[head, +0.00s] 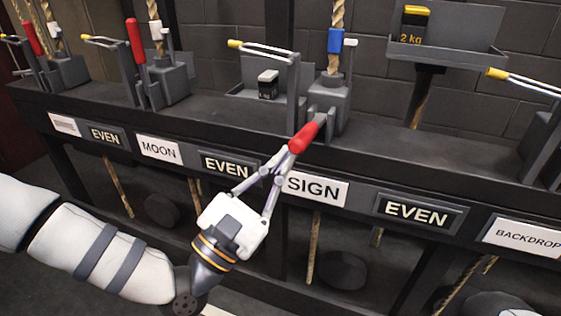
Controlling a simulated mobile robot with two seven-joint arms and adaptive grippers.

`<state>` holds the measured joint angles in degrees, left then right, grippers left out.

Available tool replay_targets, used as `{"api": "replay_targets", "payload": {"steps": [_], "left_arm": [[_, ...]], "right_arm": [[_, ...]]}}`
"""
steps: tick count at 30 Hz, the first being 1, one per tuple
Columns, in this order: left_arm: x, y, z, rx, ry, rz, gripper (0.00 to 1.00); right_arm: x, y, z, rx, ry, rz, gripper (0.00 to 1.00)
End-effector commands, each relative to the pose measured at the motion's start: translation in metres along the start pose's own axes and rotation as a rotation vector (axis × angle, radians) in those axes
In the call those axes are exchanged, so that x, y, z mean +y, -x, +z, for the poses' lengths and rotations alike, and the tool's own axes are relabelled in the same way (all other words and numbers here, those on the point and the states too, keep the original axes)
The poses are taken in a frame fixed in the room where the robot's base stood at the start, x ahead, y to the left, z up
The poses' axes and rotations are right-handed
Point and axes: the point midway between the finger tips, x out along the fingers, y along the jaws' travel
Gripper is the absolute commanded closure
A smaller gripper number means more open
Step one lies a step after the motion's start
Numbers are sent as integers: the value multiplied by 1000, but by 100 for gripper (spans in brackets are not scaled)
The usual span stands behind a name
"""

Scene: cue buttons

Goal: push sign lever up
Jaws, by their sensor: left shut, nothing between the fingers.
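The sign lever has a red handle (304,137) and sits above the white SIGN label (317,188). It tilts down and out towards me over the front edge of the rail. My left gripper (284,152) is shut and empty. Its fingertips are at the lower end of the red handle, touching it or very close; I cannot tell which. The lever's grey base (328,105) stands on the rail, with a rope and a blue sleeve (335,40) rising behind it. My right gripper is not in view.
The MOON lever's red handle (136,45) stands upright to the left. A yellow-tipped bar on a grey post (293,85) stands just left of the sign lever. EVEN plates (417,211) line the rail front. A tray with a 2 kg weight (414,25) hangs at the upper right.

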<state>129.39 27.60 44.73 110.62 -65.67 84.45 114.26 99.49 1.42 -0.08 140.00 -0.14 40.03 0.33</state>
Motion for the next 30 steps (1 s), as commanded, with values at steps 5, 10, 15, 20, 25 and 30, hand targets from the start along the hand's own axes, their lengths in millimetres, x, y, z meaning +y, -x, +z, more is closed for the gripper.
{"api": "replay_targets", "payload": {"steps": [5,10,15,20,25,30], "left_arm": [[4,-4,8,34,12,-13,100],[5,-5,10,56,20,-20,100],[9,-8,17,91,34,-34,100],[16,-16,28,160,58,-59,100],[27,-30,46,280,101,-103,100],[38,-46,59,422,151,-155,100]], "right_arm": [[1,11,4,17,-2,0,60],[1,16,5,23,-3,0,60],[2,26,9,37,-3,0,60],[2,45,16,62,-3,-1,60],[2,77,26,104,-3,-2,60],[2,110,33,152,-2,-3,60]]}}
